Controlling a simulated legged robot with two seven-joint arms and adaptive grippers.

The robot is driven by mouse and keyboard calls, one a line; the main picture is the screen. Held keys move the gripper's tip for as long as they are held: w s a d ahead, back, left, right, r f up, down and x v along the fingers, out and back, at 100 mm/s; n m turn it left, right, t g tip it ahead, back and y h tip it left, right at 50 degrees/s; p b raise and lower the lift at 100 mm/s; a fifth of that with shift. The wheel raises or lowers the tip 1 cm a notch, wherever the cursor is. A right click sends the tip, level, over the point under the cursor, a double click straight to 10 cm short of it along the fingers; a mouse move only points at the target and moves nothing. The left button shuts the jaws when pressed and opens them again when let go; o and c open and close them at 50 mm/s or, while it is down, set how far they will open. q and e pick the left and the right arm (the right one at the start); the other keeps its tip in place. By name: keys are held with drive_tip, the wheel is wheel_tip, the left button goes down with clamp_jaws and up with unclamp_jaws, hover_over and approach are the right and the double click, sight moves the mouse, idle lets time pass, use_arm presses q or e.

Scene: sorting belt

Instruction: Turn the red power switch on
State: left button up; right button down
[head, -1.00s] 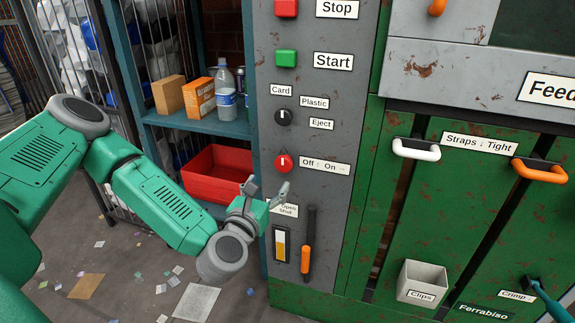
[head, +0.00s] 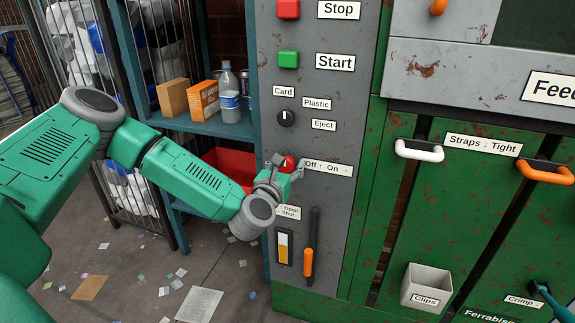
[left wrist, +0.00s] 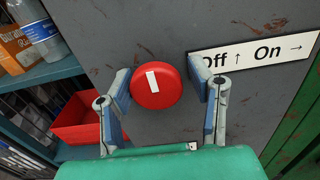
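The red power switch (head: 289,162) is a round knob on the grey panel, beside a label (head: 327,168) reading Off with an up arrow and On with a right arrow. In the left wrist view the knob (left wrist: 157,87) has a white mark pointing nearly straight up, tilted slightly left, toward Off. My left gripper (head: 285,168) is at the knob. In the left wrist view its two fingers (left wrist: 160,93) are open, one on each side of the knob; contact cannot be told. My right gripper is not in view.
A black Card/Plastic/Eject knob (head: 286,119) and the green Start button (head: 289,60) sit above the switch. An orange-handled lever (head: 308,262) is below. A shelf with a bottle (head: 229,93) and a red bin (head: 232,164) stand left of the panel.

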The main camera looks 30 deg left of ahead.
use_arm(q)
drive_tip(key=shift+a, duration=0.1)
drive_tip(key=c, duration=0.6)
drive_tip(key=shift+a+f, duration=0.15)
drive_tip(key=shift+a, duration=0.05)
